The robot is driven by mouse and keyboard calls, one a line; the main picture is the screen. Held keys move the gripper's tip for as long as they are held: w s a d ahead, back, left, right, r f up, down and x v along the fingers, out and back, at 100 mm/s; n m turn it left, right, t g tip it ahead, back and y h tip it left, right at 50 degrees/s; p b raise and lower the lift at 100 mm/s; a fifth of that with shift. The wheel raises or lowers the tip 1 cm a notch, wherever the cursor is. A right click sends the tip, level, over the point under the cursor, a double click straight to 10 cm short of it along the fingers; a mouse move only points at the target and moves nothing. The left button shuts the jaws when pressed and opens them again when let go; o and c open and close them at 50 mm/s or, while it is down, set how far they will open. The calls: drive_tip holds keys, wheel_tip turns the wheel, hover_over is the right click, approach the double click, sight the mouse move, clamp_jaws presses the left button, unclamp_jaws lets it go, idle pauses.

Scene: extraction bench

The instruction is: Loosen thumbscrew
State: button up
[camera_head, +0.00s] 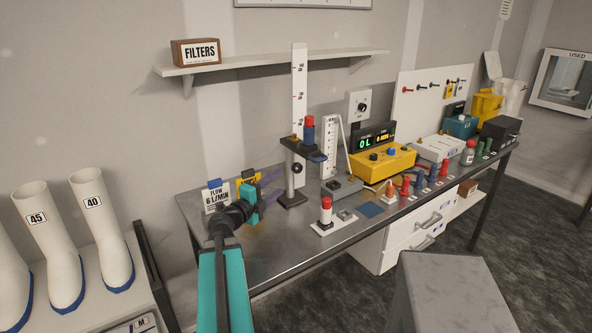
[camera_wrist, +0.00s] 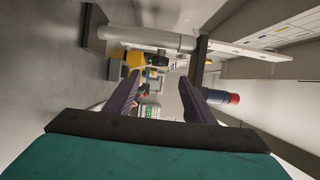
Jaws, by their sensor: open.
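The thumbscrew (camera_head: 297,168) looks like a small black round knob on the grey post of the stand (camera_head: 290,185), just below the black carriage (camera_head: 302,148). The carriage holds a red-topped blue cylinder (camera_head: 309,130). My gripper (camera_head: 277,186), with purple fingers, is open and empty, to the left of the post and a little lower than the knob. In the wrist view, my open fingers (camera_wrist: 160,80) have the post (camera_wrist: 150,38) above them and the blue-and-red cylinder (camera_wrist: 222,97) at the right.
A tall white scale (camera_head: 299,85) stands behind the stand. The bench front left (camera_head: 270,255) is clear.

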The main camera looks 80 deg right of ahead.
sight(297, 169)
drive_tip(key=shift+p+x, duration=1.5)
drive_tip(key=shift+x, duration=5.25)
drive_tip(key=c, duration=1.1)
drive_tip(key=shift+o, duration=0.2)
drive_tip(key=shift+f+h+b, duration=0.2)
drive_tip(key=shift+h+b, duration=0.1)
drive_tip(key=shift+b, duration=0.9)
drive_tip(key=n+h+b, duration=0.1)
drive_tip(key=b, duration=0.5)
drive_tip(key=n+g+h+b, duration=0.1)
drive_tip(key=h+b, duration=0.1)
drive_tip(key=b, duration=0.5)
drive_tip(key=shift+r+h, duration=0.2)
drive_tip(key=shift+h, duration=0.1)
drive_tip(key=o, duration=1.1)
drive_tip(key=shift+c, duration=0.2)
